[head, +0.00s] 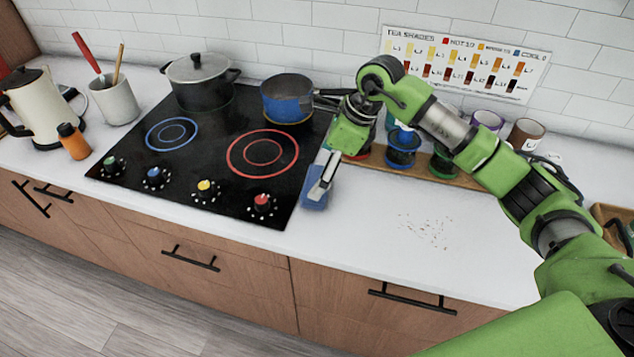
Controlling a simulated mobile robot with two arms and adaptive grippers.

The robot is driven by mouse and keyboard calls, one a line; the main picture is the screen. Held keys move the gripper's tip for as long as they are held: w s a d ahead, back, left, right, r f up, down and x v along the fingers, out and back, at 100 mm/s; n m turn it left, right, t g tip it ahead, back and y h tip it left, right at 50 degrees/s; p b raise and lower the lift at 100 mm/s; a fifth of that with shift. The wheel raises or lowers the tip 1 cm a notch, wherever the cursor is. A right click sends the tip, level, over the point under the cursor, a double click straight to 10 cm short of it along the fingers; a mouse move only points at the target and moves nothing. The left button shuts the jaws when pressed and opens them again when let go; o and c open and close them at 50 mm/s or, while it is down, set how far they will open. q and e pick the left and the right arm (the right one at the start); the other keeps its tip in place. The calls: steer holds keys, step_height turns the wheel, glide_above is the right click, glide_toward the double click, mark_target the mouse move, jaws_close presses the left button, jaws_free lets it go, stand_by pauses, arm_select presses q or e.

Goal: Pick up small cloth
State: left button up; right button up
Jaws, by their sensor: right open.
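The small cloth (314,203) appears to be the blue piece on the white counter, just right of the cooktop's front right corner. Part of it is hidden behind my right gripper (322,187). My right arm reaches in from the right, and its gripper points down at the cloth with open fingers. I cannot tell whether the fingers touch the cloth. My left gripper is out of view.
A black cooktop (205,185) lies left of the gripper, with a dark pot (205,90) and a blue saucepan (286,98) on it. Canisters, one blue (402,148), stand on a wooden tray behind. Crumbs (426,231) dot the otherwise clear counter to the right.

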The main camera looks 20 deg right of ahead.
steer(key=shift+w+f, duration=0.1)
steer(key=shift+f, duration=0.2)
steer(key=f+p, duration=0.2)
steer(key=shift+w+f, duration=0.2)
steer(key=shift+f, duration=0.2)
steer(key=shift+p+x, duration=0.3)
steer(key=shift+x, duration=0.75)
steer(key=shift+w+f, duration=0.15)
steer(key=shift+f, duration=0.05)
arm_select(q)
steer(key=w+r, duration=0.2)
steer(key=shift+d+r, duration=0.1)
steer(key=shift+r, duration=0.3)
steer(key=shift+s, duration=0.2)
arm_select(e)
steer(key=c, duration=1.1)
